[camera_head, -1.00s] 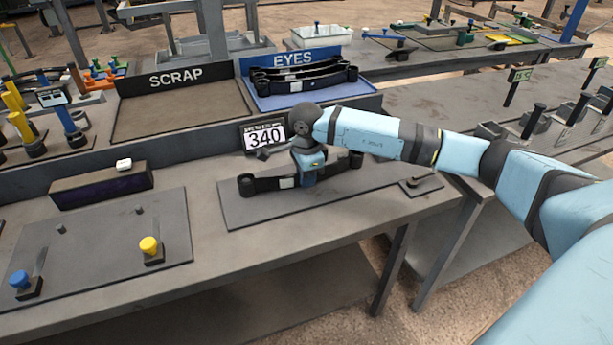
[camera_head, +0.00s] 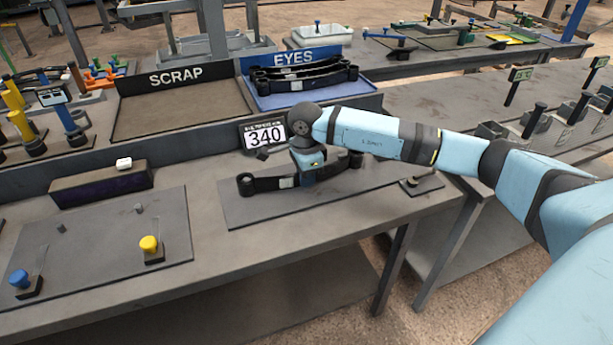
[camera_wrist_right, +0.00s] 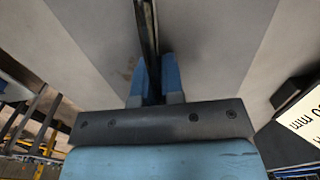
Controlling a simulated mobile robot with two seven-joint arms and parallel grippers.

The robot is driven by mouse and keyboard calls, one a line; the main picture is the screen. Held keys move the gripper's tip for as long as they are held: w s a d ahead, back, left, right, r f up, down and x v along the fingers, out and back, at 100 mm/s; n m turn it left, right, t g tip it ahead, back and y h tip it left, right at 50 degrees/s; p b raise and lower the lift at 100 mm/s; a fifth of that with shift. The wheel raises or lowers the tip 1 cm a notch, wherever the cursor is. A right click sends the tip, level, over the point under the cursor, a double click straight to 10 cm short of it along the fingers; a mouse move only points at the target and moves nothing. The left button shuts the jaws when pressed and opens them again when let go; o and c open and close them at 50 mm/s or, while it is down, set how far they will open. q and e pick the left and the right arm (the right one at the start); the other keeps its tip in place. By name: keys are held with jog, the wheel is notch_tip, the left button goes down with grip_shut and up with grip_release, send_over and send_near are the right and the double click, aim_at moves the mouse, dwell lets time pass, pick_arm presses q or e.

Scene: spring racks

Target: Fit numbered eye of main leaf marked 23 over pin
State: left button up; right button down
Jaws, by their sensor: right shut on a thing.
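A black leaf (camera_head: 264,184) with a round eye at each end shows in the head view, over a grey plate (camera_head: 250,212) at the middle of the bench. It bears a small pale label whose number I cannot read. My right gripper (camera_head: 311,174) is shut on the leaf near its middle. In the wrist view the leaf is a dark edge-on strip (camera_wrist_right: 147,28) between the blue fingers of my right gripper (camera_wrist_right: 154,82). I cannot tell whether the leaf touches the plate. A small dark block with a pin (camera_head: 413,182) sits at the plate's right end. My left gripper is not in view.
A display reading 340 (camera_head: 264,134) stands behind the leaf. The SCRAP tray (camera_head: 120,128) and the EYES tray (camera_head: 262,101), with several black leaves, are at the back. A left plate (camera_head: 105,235) carries blue and yellow knobs and small pegs.

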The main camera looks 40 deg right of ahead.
jog(key=shift+w+r, duration=0.1)
jog(key=c, duration=1.2)
grip_release()
jog(key=shift+a, duration=0.1)
jog(key=o, duration=0.5)
